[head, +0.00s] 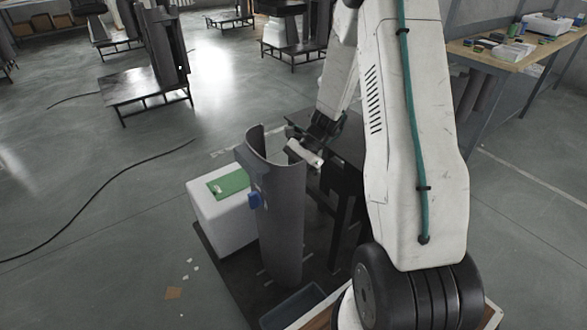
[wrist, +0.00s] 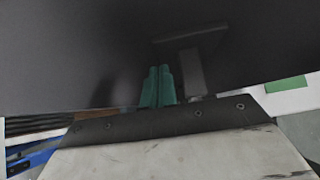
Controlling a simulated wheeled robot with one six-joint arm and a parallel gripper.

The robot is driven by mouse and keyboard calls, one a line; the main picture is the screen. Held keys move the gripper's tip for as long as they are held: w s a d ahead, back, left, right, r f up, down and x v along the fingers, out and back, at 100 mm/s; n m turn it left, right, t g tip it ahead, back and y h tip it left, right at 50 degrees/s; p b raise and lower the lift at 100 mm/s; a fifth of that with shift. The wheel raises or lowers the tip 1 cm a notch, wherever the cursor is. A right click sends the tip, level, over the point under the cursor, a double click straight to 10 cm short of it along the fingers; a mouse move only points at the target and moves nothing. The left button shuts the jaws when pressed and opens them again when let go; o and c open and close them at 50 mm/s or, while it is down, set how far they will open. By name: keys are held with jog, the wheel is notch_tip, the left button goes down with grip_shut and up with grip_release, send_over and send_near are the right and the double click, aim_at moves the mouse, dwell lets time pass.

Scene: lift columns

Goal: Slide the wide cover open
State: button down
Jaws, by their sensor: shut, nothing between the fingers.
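The wide cover (head: 280,215) is a tall grey curved panel standing upright in the middle of the head view. My gripper (head: 303,152) is beside the cover's upper right edge, on its column side; its fingertips are hard to make out there. In the wrist view my gripper's green fingers (wrist: 158,70) are together, with nothing seen between them. A large dark surface fills the upper wrist view behind them. A dark T-shaped bracket or handle (wrist: 191,62) shows just right of the fingers. I cannot tell whether the fingers touch anything.
A white box (head: 222,220) with a green pad (head: 229,184) stands left of the cover. A blue-grey bin (head: 292,306) is in front. A black cable (head: 95,192) lies on open floor at left.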

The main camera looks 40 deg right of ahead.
aim_at(276, 190)
jog(key=shift+x, duration=2)
jog(key=shift+a, duration=0.5)
